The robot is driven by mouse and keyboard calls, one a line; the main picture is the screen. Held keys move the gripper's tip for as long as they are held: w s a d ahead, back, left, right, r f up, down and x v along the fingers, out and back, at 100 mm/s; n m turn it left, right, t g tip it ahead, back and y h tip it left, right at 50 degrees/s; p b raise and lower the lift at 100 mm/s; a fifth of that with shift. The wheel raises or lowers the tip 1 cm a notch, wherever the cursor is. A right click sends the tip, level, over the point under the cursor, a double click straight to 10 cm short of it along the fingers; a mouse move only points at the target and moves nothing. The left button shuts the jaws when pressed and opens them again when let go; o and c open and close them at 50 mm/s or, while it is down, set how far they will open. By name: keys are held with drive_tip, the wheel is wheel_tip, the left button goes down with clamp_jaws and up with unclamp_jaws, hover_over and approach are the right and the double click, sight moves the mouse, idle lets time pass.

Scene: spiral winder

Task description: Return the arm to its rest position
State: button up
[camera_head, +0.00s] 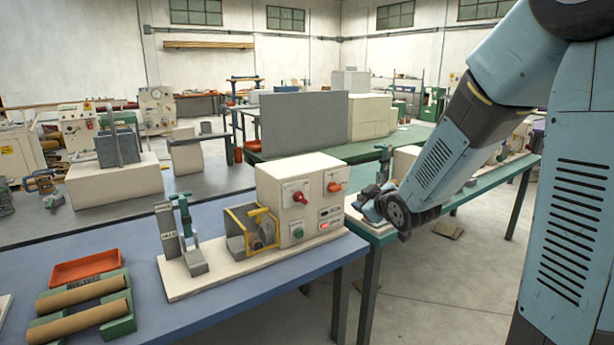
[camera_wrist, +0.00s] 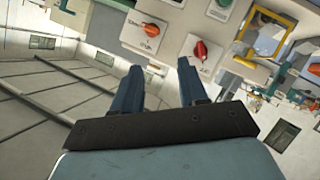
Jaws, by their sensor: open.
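My arm comes in from the upper right of the head view and bends down towards the bench. In the head view my gripper (camera_head: 372,203) is near the right end of the winder's control box (camera_head: 290,183), over the edge of the green bench; its fingers are small there. In the wrist view my gripper (camera_wrist: 158,82) shows two blue fingers spread apart with nothing between them. The red knob (camera_wrist: 201,50) and orange-red switch (camera_wrist: 152,30) of the control box lie beyond the fingertips, with lettering next to them.
The winder stands on a blue table (camera_head: 225,312). A yellow-framed guard (camera_head: 252,232) sits left of the control box. A red tray (camera_head: 87,268) and cardboard tubes (camera_head: 80,292) are at the left. A green bench (camera_head: 480,190) runs behind my arm. Open floor (camera_head: 450,285) shows at the lower right.

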drive_tip(key=s+d+r+m+g+h, duration=0.2)
drive_tip(key=s+d+r+m, duration=0.15)
drive_tip(key=s, duration=0.35)
drive_tip(key=s+d+r+m+g+h, duration=0.2)
drive_tip(key=s+d+r+m, duration=0.15)
drive_tip(key=s, duration=0.35)
drive_tip(key=s+d+r+m+g, duration=0.1)
drive_tip(key=s+m+g, duration=0.2)
drive_tip(key=s, duration=1.4)
drive_tip(key=shift+r+g, duration=0.3)
drive_tip(key=shift+r, duration=0.1)
